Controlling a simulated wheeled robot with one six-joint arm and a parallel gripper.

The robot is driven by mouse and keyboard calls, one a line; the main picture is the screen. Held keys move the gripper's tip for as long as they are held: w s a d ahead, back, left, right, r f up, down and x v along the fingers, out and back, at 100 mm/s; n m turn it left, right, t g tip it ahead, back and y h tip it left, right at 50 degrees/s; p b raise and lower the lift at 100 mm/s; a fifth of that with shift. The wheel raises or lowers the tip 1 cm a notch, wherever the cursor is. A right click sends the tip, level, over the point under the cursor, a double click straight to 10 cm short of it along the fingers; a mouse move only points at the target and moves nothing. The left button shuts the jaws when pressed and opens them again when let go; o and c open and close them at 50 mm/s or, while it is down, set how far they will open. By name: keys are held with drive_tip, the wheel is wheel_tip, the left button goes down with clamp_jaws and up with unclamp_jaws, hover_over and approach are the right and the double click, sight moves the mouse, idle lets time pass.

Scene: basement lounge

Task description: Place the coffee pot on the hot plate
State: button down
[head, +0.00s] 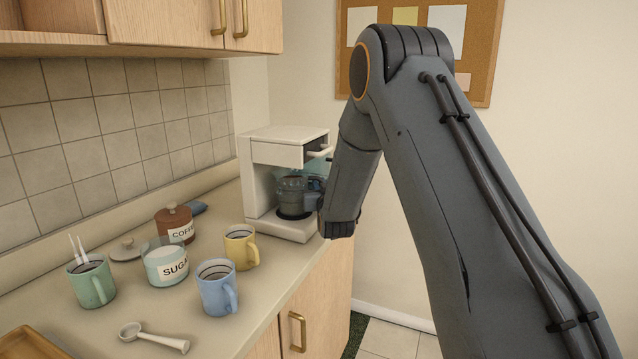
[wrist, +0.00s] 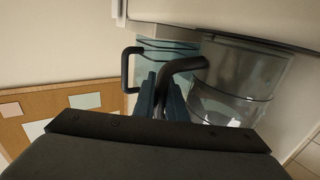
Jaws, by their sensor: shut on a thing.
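The coffee pot (head: 292,197) is a clear glass pot inside the white coffee maker (head: 279,154), low over its base. It also shows in the wrist view (wrist: 228,85), with its dark handle (wrist: 184,70) between my fingers. The hot plate (head: 292,215) is a dark disc on the coffee maker's base, mostly hidden under the pot. I cannot tell whether the pot touches it. My gripper (wrist: 163,92) is shut on the pot's handle. In the head view my wrist partly hides the gripper.
A yellow mug (head: 240,247), a blue mug (head: 216,288), a green mug (head: 91,281), a sugar jar (head: 165,262) and a coffee canister (head: 174,222) stand on the counter left of the coffee maker. A white scoop (head: 153,337) lies in front. Wall cabinets (head: 180,22) hang above.

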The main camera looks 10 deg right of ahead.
drive_tip(key=shift+f, duration=0.1)
drive_tip(key=shift+f, duration=0.1)
drive_tip(key=c, duration=1.8)
unclamp_jaws()
